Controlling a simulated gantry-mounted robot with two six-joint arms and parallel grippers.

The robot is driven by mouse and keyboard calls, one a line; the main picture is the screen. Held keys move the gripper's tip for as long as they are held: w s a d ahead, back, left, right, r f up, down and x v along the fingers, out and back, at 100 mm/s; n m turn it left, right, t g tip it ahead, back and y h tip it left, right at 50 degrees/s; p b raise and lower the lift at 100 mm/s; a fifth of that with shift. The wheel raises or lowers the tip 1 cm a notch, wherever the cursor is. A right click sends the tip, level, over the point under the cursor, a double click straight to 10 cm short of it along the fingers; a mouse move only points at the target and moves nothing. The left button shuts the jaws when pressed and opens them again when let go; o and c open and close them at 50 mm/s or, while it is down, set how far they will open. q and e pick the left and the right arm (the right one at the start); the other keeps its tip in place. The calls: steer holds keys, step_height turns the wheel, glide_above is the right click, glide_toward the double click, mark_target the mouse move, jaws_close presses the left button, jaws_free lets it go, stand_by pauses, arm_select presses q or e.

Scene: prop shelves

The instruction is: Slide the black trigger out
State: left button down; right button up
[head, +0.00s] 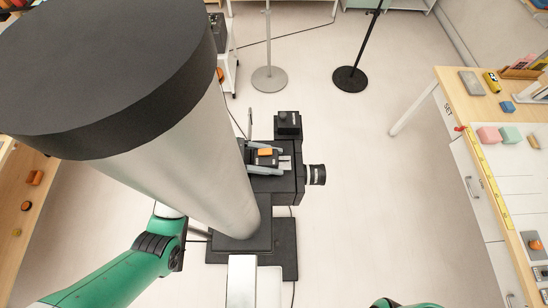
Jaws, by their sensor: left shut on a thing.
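Whether the trigger still touches the camera's mount is too small to tell. Most of my left wrist is hidden behind the large pale column. Only a green bit of my right arm shows at the bottom edge; its gripper is out of view.
A black box (288,124) stands just beyond the camera. A wooden-topped table (468,121) with small coloured props is at the right. Another wooden surface (12,232) is at the left. Two stands (269,78) (350,78) are at the back. The floor right of the camera is clear.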

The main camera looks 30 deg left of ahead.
mark_target(266, 157)
arm_select(q)
steer(key=shift+s+a, duration=0.3)
steer(key=shift+a, duration=0.15)
stand_by(0.6)
steer(key=shift+s+a+r+p, duration=0.1)
steer(key=shift+a+r+p, duration=0.05)
steer(key=shift+r+p, duration=2.1)
steer(key=shift+r, duration=0.3)
